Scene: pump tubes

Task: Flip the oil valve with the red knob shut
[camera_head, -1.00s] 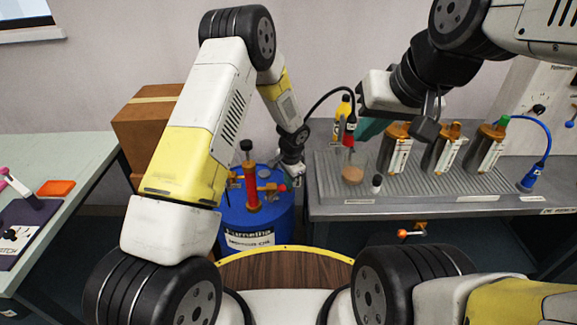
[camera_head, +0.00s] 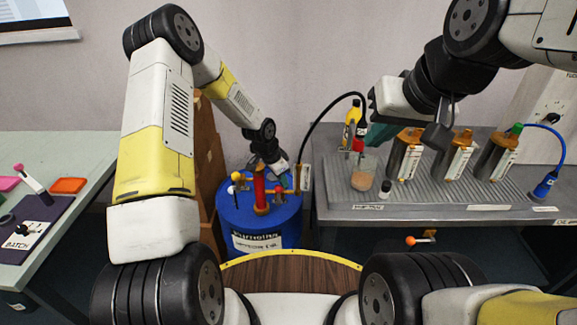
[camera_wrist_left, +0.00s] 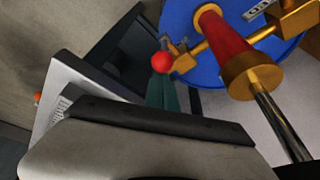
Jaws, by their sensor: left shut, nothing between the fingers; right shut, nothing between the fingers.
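The blue oil barrel (camera_head: 232,215) stands on the floor between two tables. A red pump tube (camera_head: 260,190) with brass fittings rises from its lid. The red ball knob (camera_wrist_left: 162,62) sits on a brass valve arm beside the tube in the left wrist view; I cannot make it out clearly in the head view. A yellow ball knob (camera_head: 236,176) is on the tube's left side. My right gripper (camera_head: 436,137) is shut and empty above the right table.
The grey right table (camera_head: 420,212) holds several metal tubes, a glass beaker (camera_head: 362,178) and a yellow bottle (camera_head: 352,122). A black hose (camera_head: 320,120) arches near the barrel. The left table (camera_head: 85,150) is close by.

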